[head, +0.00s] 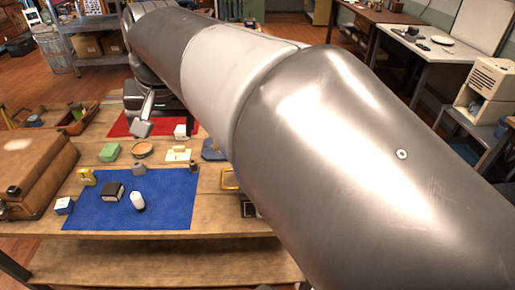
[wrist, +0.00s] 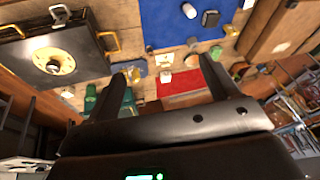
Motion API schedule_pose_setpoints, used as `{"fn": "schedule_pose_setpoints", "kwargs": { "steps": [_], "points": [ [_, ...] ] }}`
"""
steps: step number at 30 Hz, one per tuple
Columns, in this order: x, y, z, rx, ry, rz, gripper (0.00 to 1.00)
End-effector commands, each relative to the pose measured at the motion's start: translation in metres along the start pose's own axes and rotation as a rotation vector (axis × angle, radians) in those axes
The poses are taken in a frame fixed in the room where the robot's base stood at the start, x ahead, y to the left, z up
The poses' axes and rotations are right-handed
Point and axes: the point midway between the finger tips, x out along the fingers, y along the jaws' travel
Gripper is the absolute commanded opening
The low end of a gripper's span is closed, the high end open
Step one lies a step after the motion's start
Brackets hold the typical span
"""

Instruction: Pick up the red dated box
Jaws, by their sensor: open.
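A flat red area (head: 122,124) that looks like a mat lies on the wooden table in the head view, partly behind my arm's end. It also shows in the wrist view (wrist: 185,86), beyond and between my fingers. I cannot make out a separate red dated box. My gripper (wrist: 164,76) is open, with nothing between its two dark fingers. In the head view my gripper (head: 145,112) is over the red mat area.
A blue mat (head: 165,208) holds a black box (head: 113,192) and a white bottle (head: 137,201). A green block (head: 109,152) and a round tin (head: 142,149) stand between the mats. A brown case (head: 35,165) fills the table's left. A black case (wrist: 60,60) shows in the wrist view.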

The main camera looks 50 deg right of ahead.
Motion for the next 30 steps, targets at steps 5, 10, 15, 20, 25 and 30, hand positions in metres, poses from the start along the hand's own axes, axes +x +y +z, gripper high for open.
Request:
{"fn": "schedule_pose_setpoints", "kwargs": {
  "steps": [5,10,15,20,25,30],
  "points": [
    [0.003,0.026,-0.070,0.294,-0.040,0.049,0.80],
    [0.011,0.062,-0.129,0.570,-0.067,0.101,0.80],
    [0.025,0.110,-0.182,0.841,-0.086,0.159,0.80],
    [0.042,0.163,-0.224,1.091,-0.094,0.221,0.80],
    [0.062,0.222,-0.256,1.335,-0.096,0.288,0.80],
    [0.076,0.263,-0.271,1.493,-0.093,0.336,0.80]
  ]
}}
